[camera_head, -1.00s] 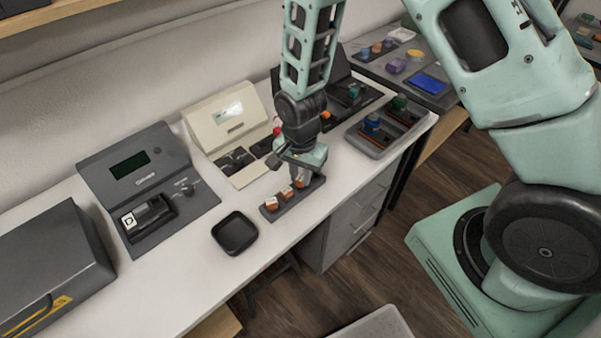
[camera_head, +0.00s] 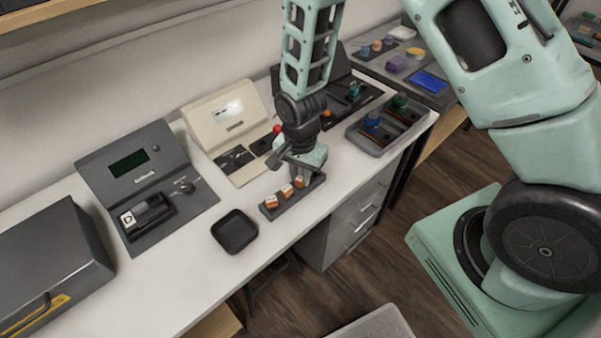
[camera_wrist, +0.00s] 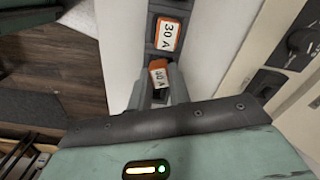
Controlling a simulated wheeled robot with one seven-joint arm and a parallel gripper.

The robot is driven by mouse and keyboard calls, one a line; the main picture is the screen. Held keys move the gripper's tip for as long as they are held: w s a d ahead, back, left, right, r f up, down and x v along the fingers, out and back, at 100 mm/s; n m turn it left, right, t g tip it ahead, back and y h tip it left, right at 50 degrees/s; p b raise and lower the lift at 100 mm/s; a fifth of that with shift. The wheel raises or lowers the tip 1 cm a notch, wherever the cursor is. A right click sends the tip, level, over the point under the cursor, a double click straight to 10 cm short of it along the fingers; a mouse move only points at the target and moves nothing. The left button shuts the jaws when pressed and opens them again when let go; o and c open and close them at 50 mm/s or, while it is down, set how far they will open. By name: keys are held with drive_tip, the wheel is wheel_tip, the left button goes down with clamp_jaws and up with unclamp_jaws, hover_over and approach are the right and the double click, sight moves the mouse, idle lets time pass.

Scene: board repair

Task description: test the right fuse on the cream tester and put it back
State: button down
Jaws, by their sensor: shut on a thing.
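A dark grey fuse rack (camera_head: 283,206) lies near the front edge of the bench. It carries a left fuse (camera_head: 271,202), a middle fuse (camera_head: 286,190) and a right fuse (camera_head: 299,182), orange with white labels. My gripper (camera_wrist: 160,88) is shut on the right fuse (camera_wrist: 159,73), labelled 40 A, at the rack's right end. I cannot tell whether it is fully seated. The neighbouring fuse (camera_wrist: 167,33) reads 30 A in the wrist view.
A dark grey tester (camera_head: 130,165) stands left of the cream one. An empty black dish (camera_head: 234,232) lies left of the rack. A grey tray (camera_head: 365,140) with coloured parts is at the right. A grey case (camera_head: 45,265) fills the left end.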

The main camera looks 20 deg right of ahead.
drive_tip(key=c, duration=0.9)
unclamp_jaws()
drive_tip(key=shift+c, duration=0.2)
drive_tip(key=shift+r, duration=0.15)
drive_tip(key=shift+r+p, duration=1.2)
drive_tip(key=shift+p, duration=0.05)
drive_tip(key=shift+r, duration=0.15)
wheel_tip(320, 180, up, 6)
drive_tip(key=p, duration=0.5)
